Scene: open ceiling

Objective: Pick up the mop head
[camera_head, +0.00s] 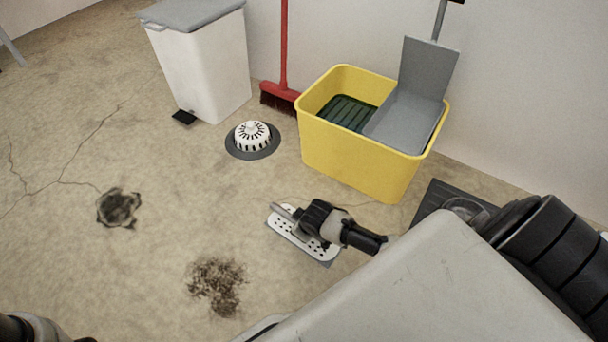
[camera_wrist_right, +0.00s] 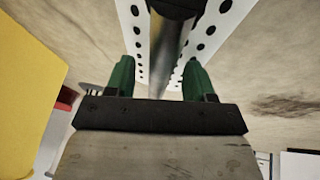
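The mop head (camera_head: 283,228) is a flat white perforated plate with a grey edge underneath, lying on the floor. A grey bar runs over its top. My right gripper (camera_head: 303,222) is directly over the plate and hides part of it. In the right wrist view the perforated plate (camera_wrist_right: 216,28) is close, and the grey bar (camera_wrist_right: 168,60) lies between the two green fingers of the gripper (camera_wrist_right: 160,75). The fingers stand apart, with a gap visible beside the bar. My left gripper is not in view; only dark arm parts show at the lower left.
A red broom (camera_head: 282,90), a white bin (camera_head: 205,75) and a white slotted dome (camera_head: 253,135) are farther back. Dark dirt (camera_head: 217,285) marks the floor at front.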

